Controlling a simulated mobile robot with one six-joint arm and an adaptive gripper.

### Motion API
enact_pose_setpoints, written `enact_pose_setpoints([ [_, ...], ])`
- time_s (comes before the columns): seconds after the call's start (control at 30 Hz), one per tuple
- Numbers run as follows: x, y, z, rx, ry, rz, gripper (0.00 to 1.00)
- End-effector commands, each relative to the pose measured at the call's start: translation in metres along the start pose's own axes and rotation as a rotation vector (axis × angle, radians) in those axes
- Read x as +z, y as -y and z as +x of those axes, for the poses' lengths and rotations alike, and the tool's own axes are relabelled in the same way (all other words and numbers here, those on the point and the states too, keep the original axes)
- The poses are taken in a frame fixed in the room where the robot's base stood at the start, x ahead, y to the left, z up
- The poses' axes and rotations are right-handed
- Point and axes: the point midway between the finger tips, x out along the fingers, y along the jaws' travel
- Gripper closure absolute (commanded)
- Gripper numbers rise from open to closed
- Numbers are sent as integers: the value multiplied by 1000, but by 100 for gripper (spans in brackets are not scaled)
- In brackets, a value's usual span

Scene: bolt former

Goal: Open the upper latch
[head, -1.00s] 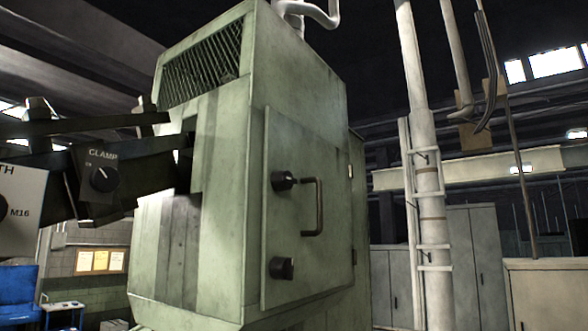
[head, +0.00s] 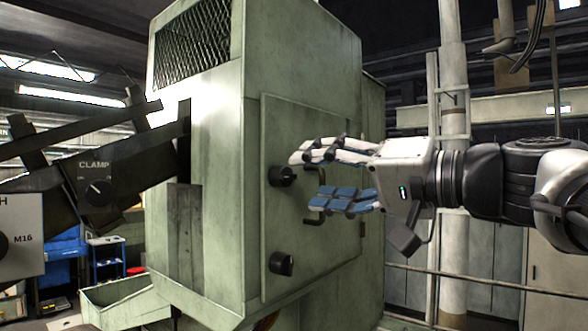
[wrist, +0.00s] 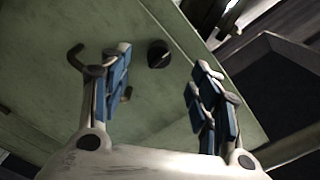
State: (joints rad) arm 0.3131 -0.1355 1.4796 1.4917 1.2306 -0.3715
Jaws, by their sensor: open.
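The upper latch (head: 283,176) is a round black knob near the upper left edge of the green door (head: 285,225). It also shows in the wrist view (wrist: 158,54), framed between the fingertips. My gripper (head: 304,184) is open and empty, reaching in from the right. One finger is above the knob's level and one below. The knob appears a little beyond the fingertips, apart from them. The dark door handle (wrist: 75,57) is beside the left finger in the wrist view and partly hidden by it. How the knob is turned is hard to tell.
The lower latch (head: 281,264), a similar black knob, sits lower on the door. A dark control arm with a CLAMP switch (head: 98,190) stands at the left. A pale column (head: 453,110) rises behind my arm.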

Motion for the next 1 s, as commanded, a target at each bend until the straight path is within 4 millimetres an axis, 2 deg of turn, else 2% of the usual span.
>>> enact_pose_setpoints([
  [0.03,0,3,14,-4,8,4,43],
  [0.2,0,3,57,-1,9,4,43],
  [0.43,2,-4,53,2,1,-444,43],
  [0.6,4,-7,53,2,0,-674,43],
  [0.8,3,-5,53,1,2,-874,43],
  [1.0,1,-1,53,2,2,-959,43],
])
